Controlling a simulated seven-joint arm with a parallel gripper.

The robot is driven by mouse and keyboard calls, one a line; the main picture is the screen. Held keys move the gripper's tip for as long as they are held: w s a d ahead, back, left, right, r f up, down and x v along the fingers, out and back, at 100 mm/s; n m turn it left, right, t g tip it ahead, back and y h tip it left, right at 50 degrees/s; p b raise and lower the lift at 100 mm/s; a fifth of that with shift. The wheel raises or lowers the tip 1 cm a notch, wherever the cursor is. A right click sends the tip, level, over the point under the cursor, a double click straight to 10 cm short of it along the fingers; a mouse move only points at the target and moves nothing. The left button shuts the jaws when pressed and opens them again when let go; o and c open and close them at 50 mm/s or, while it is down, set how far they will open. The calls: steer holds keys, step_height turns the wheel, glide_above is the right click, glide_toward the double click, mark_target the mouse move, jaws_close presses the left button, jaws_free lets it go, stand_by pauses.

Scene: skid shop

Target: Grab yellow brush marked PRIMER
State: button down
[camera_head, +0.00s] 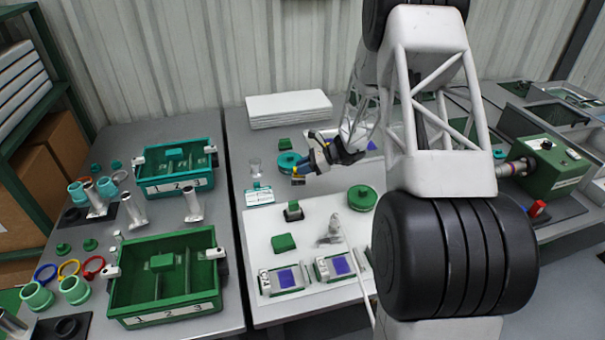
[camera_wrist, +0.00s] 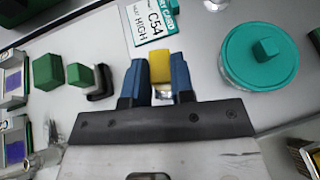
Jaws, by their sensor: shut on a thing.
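In the wrist view my gripper (camera_wrist: 158,82) is shut on the yellow brush (camera_wrist: 160,66), whose yellow block shows between the two blue fingers. A pale part of it shows just below the yellow. No PRIMER marking can be read on it. I cannot tell whether the brush is clear of the surface.
A card marked C54 HIGH (camera_wrist: 153,22) lies just beyond the fingertips. A round teal-lidded container (camera_wrist: 266,57) stands to the right. Green blocks (camera_wrist: 78,75) lie left. A green compartment tray (camera_head: 210,270) and a teal one (camera_head: 176,190) are on the left table.

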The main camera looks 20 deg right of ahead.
steer(key=shift+r, duration=3.2)
